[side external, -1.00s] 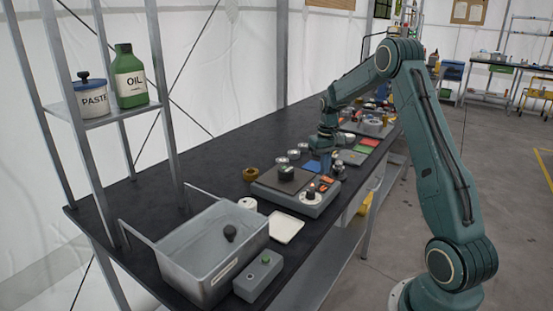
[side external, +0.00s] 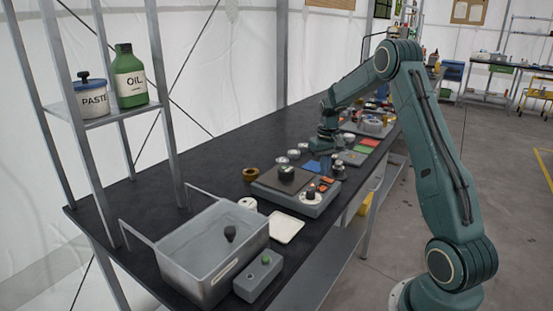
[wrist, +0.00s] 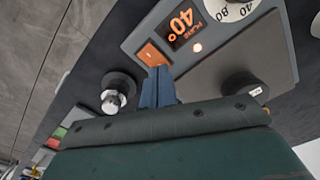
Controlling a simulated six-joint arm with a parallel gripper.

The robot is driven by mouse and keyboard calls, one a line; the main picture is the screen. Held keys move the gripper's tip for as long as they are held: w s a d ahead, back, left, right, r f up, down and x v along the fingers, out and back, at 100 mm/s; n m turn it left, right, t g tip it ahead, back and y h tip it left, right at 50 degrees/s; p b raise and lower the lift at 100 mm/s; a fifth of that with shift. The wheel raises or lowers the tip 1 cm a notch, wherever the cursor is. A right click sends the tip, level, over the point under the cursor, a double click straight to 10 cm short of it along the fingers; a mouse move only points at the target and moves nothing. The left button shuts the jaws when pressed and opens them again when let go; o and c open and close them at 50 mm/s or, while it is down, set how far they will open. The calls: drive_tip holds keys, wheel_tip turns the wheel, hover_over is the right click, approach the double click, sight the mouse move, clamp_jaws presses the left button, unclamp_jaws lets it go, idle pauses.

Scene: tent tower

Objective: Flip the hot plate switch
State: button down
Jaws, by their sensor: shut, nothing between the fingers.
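The hot plate (side external: 318,208) is a grey box on the black bench, with a dark square top. Its orange rocker switch (wrist: 153,54) sits on the front panel in the wrist view, beside a lit orange display (wrist: 182,28) reading 40 and a small glowing light (wrist: 197,47). A white dial (wrist: 230,8) is at the top edge. My gripper (wrist: 159,70) is shut and empty, with its blue fingertips at the lower edge of the switch. I cannot tell whether they touch it. In the side view my gripper (side external: 325,172) points down at the hot plate's far end.
A small black cylinder (side external: 286,173) stands on the hot plate's top. A dark knobbed item with a metal end (wrist: 115,92) is close left of my fingers. A grey basin (side external: 205,262), a white tray (side external: 287,228) and a green-button box (side external: 259,278) are nearer the camera.

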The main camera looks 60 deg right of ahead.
sight(324, 178)
drive_tip(key=shift+f, duration=0.55)
idle(0.4)
drive_tip(key=shift+r, duration=3.5)
drive_tip(key=shift+a+r, duration=0.1)
